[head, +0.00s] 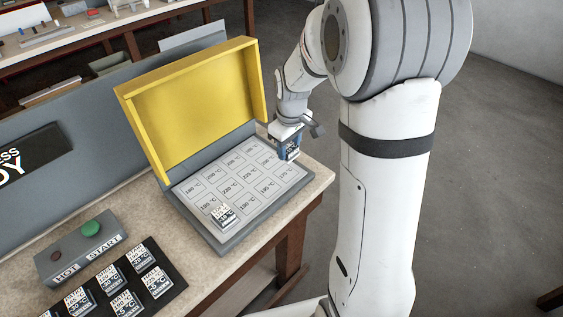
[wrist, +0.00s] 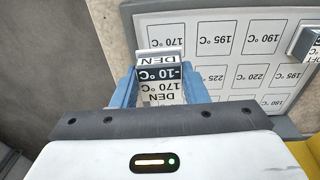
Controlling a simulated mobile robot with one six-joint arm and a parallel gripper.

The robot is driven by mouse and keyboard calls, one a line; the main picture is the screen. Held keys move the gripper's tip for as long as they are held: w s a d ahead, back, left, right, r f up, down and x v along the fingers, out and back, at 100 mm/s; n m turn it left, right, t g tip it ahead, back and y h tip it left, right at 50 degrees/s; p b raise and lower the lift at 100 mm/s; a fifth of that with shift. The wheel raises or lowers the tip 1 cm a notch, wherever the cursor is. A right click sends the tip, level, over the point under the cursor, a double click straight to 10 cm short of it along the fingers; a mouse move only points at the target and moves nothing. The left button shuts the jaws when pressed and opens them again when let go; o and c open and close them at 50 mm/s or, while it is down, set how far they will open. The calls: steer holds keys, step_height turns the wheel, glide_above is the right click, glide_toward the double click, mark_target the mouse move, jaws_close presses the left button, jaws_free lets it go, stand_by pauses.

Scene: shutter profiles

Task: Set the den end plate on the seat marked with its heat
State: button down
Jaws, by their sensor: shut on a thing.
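The den end plate (wrist: 160,75), a small block with white and black labels, reads DEN, -10 °C and 170 °C upside down in the wrist view. My gripper (wrist: 160,90) is shut on it, with blue fingers on both sides. In the head view my gripper (head: 289,149) holds it by the right corner of the seat panel. The plate overlaps part of the seat marked 170 °C (wrist: 167,35) in the wrist view. I cannot tell whether it touches the panel. Other seats beside it read 195 °C (wrist: 214,38) and 190 °C (wrist: 262,37).
Another plate (head: 224,214) sits on a front-left seat of the grey press base (head: 222,246). The yellow lid (head: 195,100) stands open behind. Several plates lie on a dark mat (head: 178,270) at lower left. A button box (head: 82,248) stands beside it.

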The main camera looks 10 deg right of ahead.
mark_target(286, 173)
steer(key=shift+a+f+p, duration=0.15)
steer(key=shift+f+p, duration=0.05)
steer(key=shift+f, duration=1.6)
steer(key=shift+a+f+p, duration=0.15)
steer(key=shift+f, duration=1.6)
steer(key=c, duration=0.8)
jaws_free()
steer(key=r, duration=0.4)
steer(key=s+r, duration=0.1)
steer(key=r, duration=0.2)
steer(key=r+b, duration=0.1)
steer(key=r, duration=0.3)
steer(key=shift+s+r, duration=0.2)
steer(key=shift+r, duration=0.15)
steer(key=s+r+m, duration=0.1)
steer(key=s+m, duration=0.1)
steer(key=s, duration=0.5)
steer(key=s+r+m+t, duration=0.1)
steer(key=s+r+m, duration=0.1)
steer(key=s, duration=0.4)
steer(key=s+r+m, duration=0.2)
steer(key=s, duration=0.5)
steer(key=shift+s+r+m+t, duration=0.25)
steer(key=shift+s+m+t, duration=0.1)
steer(key=shift+m+t, duration=0.05)
